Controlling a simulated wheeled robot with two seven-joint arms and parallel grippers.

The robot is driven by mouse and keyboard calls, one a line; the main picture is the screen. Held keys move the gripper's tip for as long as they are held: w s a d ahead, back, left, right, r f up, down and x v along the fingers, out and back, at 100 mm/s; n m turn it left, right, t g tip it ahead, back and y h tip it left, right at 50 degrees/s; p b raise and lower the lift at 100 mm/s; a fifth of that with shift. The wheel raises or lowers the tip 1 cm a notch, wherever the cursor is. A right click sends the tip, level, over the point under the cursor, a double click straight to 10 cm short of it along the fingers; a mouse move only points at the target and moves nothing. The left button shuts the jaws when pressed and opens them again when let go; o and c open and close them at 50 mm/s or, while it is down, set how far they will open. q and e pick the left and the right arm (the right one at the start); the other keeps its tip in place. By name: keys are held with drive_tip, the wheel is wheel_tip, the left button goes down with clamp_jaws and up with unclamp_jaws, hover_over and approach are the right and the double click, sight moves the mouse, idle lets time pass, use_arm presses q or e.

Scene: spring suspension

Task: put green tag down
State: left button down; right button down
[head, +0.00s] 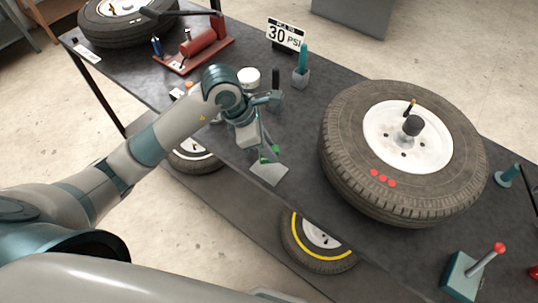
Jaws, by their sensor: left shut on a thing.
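My left gripper (266,146) reaches in over the near edge of the dark workbench (310,115), pointing down. It is shut on the green tag (274,150), of which only small green parts show between and beside the fingers. The tag is just above or at the far edge of a small light grey square plate (269,174) at the bench's near edge. I cannot tell whether the tag touches the plate. My right gripper is not in view.
A large tire (345,165) with a white wheel and three red dots lies to the right. A teal lever box (462,277) is at the lower right. A white cup (248,76), a small holder (300,79) and a "30 PSI" sign (286,35) stand behind the gripper. A red pump (202,43) is at the back left.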

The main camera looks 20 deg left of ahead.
use_arm(q)
drive_tip(key=shift+f, duration=0.15)
wheel_tip(320, 180, down, 3)
drive_tip(key=shift+f+p, duration=0.15)
drive_tip(key=shift+p, duration=0.5)
drive_tip(key=shift+f, duration=0.4)
drive_tip(key=shift+f, duration=0.1)
drive_tip(key=c, duration=1.6)
unclamp_jaws()
